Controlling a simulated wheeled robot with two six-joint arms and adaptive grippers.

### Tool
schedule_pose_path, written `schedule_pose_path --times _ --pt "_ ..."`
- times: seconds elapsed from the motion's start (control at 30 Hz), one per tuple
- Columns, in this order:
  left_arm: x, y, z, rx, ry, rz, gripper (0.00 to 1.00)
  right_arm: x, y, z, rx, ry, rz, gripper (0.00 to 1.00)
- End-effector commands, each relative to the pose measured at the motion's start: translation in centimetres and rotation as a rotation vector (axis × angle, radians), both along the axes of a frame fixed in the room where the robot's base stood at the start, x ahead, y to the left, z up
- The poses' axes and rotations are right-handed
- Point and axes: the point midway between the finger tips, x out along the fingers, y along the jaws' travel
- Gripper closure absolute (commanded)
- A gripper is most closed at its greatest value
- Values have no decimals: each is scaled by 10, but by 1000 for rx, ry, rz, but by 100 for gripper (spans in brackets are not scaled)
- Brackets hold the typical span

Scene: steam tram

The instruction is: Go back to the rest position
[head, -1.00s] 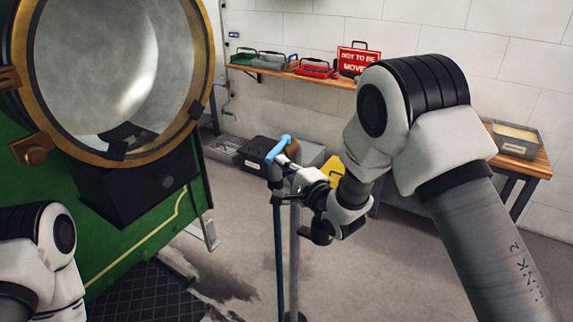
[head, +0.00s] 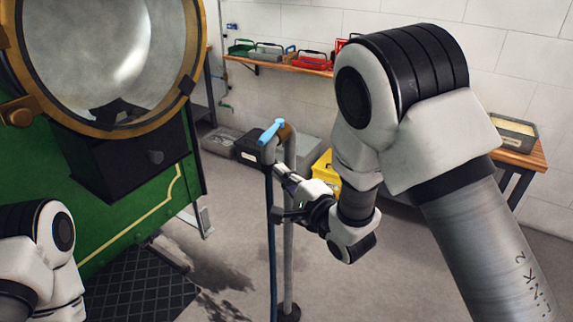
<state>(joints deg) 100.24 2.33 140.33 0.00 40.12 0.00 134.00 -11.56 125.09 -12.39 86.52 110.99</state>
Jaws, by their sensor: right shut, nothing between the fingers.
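My right arm comes in from the right. Its gripper (head: 279,172) is shut and empty, pointing up and left. In the picture it overlaps the grey standpipe (head: 290,255); I cannot tell whether it touches it. The standpipe stands on the floor, with a light blue lever handle (head: 271,131) on top and a dark blue hose (head: 272,255) hanging beside it. The lever shows above the gripper. Part of my left arm shows at the lower left; its gripper is out of view.
The green steam tram (head: 150,225) with its round brass-rimmed opening (head: 85,55) fills the left. A wall shelf (head: 285,68) holds several toolboxes. A yellow box (head: 325,175) and a black box (head: 250,147) stand behind the standpipe. A wooden bench (head: 515,158) is at right.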

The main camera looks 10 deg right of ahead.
Motion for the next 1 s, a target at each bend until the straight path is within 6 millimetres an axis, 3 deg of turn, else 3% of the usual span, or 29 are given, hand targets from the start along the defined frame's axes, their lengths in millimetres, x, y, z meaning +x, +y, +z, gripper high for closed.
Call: schedule_pose_path --times 0.13,0.47,0.57,0.67,0.77,0.87,0.97,1.0 --pt "0 0 -5 0 0 0 31 -15 6 -1 0 0 0 100" --pt "0 0 -4 0 0 -1 31 -18 6 0 1 0 -3 100" --pt "0 0 -4 0 0 0 31 -19 5 -15 3 26 -4 100" --pt "0 0 -4 0 0 0 31 -25 -5 -61 22 118 -28 100" --pt "0 0 -4 0 1 0 31 -48 -29 -134 46 285 -89 100" --pt "0 0 -4 0 0 -1 31 -88 -56 -212 -63 484 -152 100" --pt "0 0 -4 0 0 -1 31 -143 -81 -281 -297 678 -148 100" --pt "0 0 -4 0 0 -1 31 -169 -90 -305 -411 757 -120 100"
